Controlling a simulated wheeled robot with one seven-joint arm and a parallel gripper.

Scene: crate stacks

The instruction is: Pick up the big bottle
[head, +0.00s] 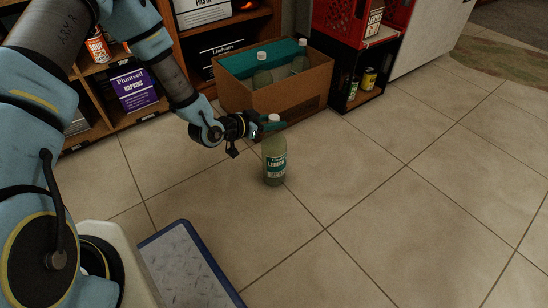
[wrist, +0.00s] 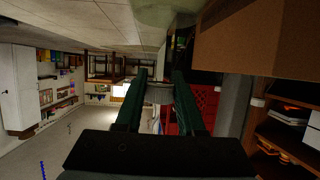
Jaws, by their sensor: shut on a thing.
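The big bottle (head: 274,162) is pale green with a white cap and a lemon label. It is upright over the tiled floor in front of a cardboard box; I cannot tell whether its base touches the floor. My gripper (head: 271,126) reaches it from the left and is shut around its neck, just below the cap. In the wrist view, the dark green fingers of my gripper (wrist: 159,92) close on a greyish round part between them. The bottle's greenish body (wrist: 166,12) shows at the top edge there.
The open cardboard box (head: 270,97) behind holds two similar bottles (head: 262,76) and a teal panel. Shelves (head: 125,117) with cans and packets stand at the left. A red crate (head: 335,22) sits on a black crate at the back right. The floor in front and right is clear.

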